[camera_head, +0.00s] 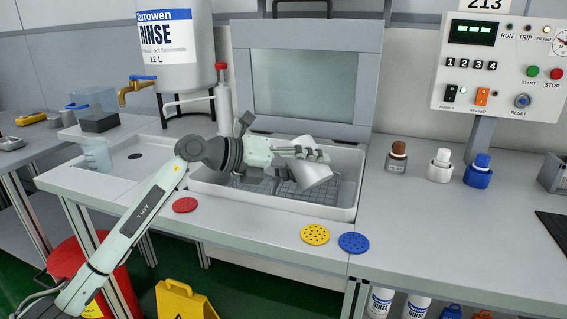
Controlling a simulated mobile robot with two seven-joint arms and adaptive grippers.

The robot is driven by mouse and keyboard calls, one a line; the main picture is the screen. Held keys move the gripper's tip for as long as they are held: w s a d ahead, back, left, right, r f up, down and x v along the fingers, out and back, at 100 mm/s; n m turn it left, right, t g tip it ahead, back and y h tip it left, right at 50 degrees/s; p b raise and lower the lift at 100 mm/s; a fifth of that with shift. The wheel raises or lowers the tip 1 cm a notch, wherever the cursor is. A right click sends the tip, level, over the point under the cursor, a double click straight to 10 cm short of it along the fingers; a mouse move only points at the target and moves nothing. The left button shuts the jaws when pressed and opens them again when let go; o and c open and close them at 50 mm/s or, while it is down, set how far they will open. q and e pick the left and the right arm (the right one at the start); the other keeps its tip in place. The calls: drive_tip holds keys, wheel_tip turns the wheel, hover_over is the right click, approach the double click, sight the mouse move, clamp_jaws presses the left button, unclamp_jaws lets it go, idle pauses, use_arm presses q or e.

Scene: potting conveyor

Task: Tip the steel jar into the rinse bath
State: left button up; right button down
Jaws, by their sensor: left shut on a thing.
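My left gripper (318,156) reaches in from the left over the rinse bath (352,176), a white rectangular basin with a wire rack inside. It is shut on the steel jar (312,174), a pale grey cylinder. The jar is tilted and hangs low over the basin, partly hidden behind the fingers. I cannot tell whether anything is coming out of it. My right gripper is not in view.
A raised lid (306,85) with a window stands behind the bath. A rinse tank (170,45) with a brass tap and a red-topped bottle (224,100) stand to its left. Small bottles (440,166) stand to its right. Red, yellow (315,235) and blue discs lie along the front edge.

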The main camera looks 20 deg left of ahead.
use_arm(q)
drive_tip(key=shift+r+n, duration=0.3)
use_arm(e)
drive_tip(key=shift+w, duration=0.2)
use_arm(q)
drive_tip(key=shift+r+h, duration=0.1)
drive_tip(key=shift+h, duration=0.2)
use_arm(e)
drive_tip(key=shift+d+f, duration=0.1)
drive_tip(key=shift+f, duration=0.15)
use_arm(q)
drive_tip(key=shift+w+a+r+n, duration=0.15)
drive_tip(key=shift+w+a+n, duration=0.05)
drive_tip(key=shift+n, duration=0.1)
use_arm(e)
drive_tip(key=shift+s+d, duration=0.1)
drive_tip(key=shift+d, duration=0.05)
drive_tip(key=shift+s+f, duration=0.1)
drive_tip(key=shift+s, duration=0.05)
use_arm(q)
drive_tip(key=shift+r+n+g+h, duration=0.2)
drive_tip(key=shift+n+g+h, duration=0.1)
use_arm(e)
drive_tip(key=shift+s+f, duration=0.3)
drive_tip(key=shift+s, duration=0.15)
